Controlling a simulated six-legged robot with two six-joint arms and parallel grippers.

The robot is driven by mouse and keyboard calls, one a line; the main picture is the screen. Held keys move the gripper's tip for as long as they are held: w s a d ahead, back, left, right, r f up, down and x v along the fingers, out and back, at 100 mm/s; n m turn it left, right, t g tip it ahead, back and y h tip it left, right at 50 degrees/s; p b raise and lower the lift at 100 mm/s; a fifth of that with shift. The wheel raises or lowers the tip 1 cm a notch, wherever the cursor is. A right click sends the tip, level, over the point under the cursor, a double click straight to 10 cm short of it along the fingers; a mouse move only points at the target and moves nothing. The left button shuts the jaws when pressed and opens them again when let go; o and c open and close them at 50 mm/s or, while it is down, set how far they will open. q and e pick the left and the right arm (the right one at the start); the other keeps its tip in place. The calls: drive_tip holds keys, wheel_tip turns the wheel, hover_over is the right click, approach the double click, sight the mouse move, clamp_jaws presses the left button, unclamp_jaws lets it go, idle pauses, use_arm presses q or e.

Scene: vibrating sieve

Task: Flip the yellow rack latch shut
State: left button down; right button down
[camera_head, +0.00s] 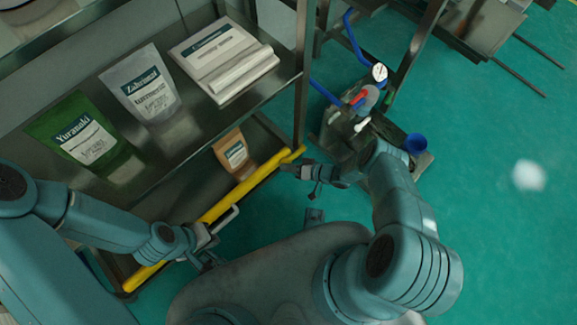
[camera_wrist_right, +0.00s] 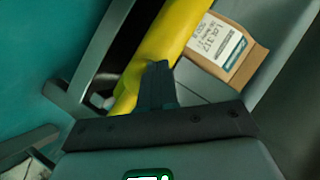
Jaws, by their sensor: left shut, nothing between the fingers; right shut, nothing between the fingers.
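The yellow rack latch (camera_head: 232,196) is a long yellow bar. It runs slantwise along the low front of the metal rack, from lower left to the right post. My right gripper (camera_head: 287,169) is shut and empty beside the bar's right end. In the right wrist view the shut fingers (camera_wrist_right: 158,80) overlap the yellow bar (camera_wrist_right: 178,38); I cannot tell whether they touch it. My left gripper (camera_head: 211,263) is shut and empty near the bar's lower left part, partly hidden by its own wrist.
The rack shelf (camera_head: 188,150) holds a green pouch (camera_head: 85,138), a white pouch (camera_head: 142,88) and a white package (camera_head: 222,58). A brown pouch (camera_head: 232,152) stands low behind the bar.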

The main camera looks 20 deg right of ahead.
drive_tip(key=p+v, duration=0.3)
drive_tip(key=v, duration=0.9)
drive_tip(key=shift+p, duration=0.4)
